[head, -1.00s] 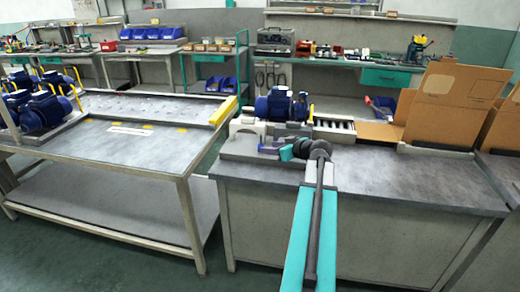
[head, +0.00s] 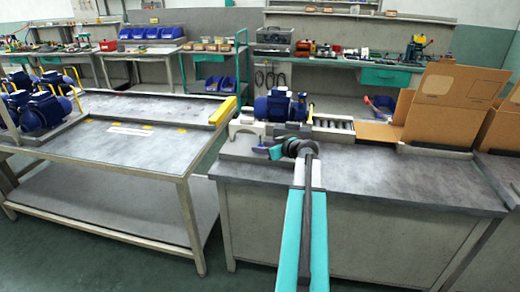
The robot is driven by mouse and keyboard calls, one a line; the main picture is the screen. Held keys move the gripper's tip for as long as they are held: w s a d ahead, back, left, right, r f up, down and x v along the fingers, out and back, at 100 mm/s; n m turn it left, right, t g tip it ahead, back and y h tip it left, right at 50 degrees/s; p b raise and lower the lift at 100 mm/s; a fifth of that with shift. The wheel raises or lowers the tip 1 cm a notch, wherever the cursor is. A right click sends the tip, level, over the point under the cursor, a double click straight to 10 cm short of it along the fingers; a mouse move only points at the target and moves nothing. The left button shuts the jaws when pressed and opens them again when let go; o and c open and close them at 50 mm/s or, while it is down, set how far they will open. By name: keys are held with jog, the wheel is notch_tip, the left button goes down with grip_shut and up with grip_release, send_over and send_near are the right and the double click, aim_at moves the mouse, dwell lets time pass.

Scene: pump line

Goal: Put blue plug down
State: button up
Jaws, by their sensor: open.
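A small blue-violet piece, which looks like the blue plug (head: 261,147), shows just left of my gripper, low on the front of the grey fixture (head: 238,147) on the bench. My gripper (head: 273,151) is at the end of my arm, right beside the plug. It is open, but its fingers are tiny in this view. I cannot tell whether they touch the plug. A blue pump motor (head: 280,105) sits just behind, on the bench.
A roller track (head: 332,124) and an open cardboard box (head: 450,105) stand to the right on the bench (head: 420,180). A steel table (head: 75,152) with blue pumps (head: 42,112) is on the left. The bench top at front right is clear.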

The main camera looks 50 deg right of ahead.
aim_at(261, 145)
jog(key=shift+x, duration=1)
grip_shut()
jog(key=shift+r, duration=0.15)
jog(key=shift+r, duration=1.55)
jog(key=s+a+r+b, duration=0.1)
jog(key=s, duration=1.5)
jog(key=shift+r+b, duration=0.3)
jog(key=shift+b, duration=0.1)
